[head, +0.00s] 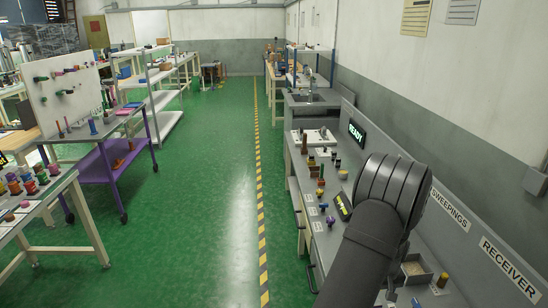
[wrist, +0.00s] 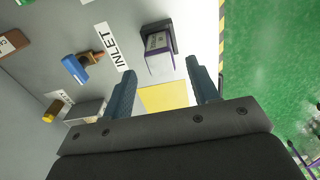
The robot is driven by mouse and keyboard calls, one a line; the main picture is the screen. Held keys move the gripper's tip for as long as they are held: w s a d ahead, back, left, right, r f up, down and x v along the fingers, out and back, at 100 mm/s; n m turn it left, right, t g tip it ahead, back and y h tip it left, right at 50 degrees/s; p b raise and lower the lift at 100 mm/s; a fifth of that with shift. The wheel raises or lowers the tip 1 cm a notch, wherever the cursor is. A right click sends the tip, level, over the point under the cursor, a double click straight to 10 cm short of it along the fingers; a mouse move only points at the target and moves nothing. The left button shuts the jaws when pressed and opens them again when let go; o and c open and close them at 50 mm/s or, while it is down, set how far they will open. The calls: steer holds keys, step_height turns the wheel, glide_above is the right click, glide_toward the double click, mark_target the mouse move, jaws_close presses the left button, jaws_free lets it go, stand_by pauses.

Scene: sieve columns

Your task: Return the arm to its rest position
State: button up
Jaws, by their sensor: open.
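My gripper (wrist: 160,72) shows in the wrist view with its two blue-grey fingers spread apart. Nothing is between the fingers except the view of the bench beyond. In the head view my dark arm reaches up from the bottom right over the right-hand bench (head: 318,235), and its gripper is hidden. In the wrist view a white and purple box-like item (wrist: 159,55) lies beyond the fingertips, apart from them as far as I can tell. An INLET label (wrist: 122,48) is beside it, and a yellow patch (wrist: 163,97) shows between the fingers.
The wrist view also shows a blue item (wrist: 75,68) and a yellow cylinder (wrist: 53,111). The bench holds a READY display (head: 357,132), several small pieces and a tray (head: 414,272) near my arm. A purple cart (head: 112,170) stands left; the green aisle (head: 190,200) is clear.

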step_height(320, 180, down, 8)
steer(key=shift+r, duration=0.15)
step_height(320, 180, up, 3)
steer(key=shift+f, duration=0.15)
steer(key=shift+r, duration=0.5)
steer(key=shift+f, duration=0.15)
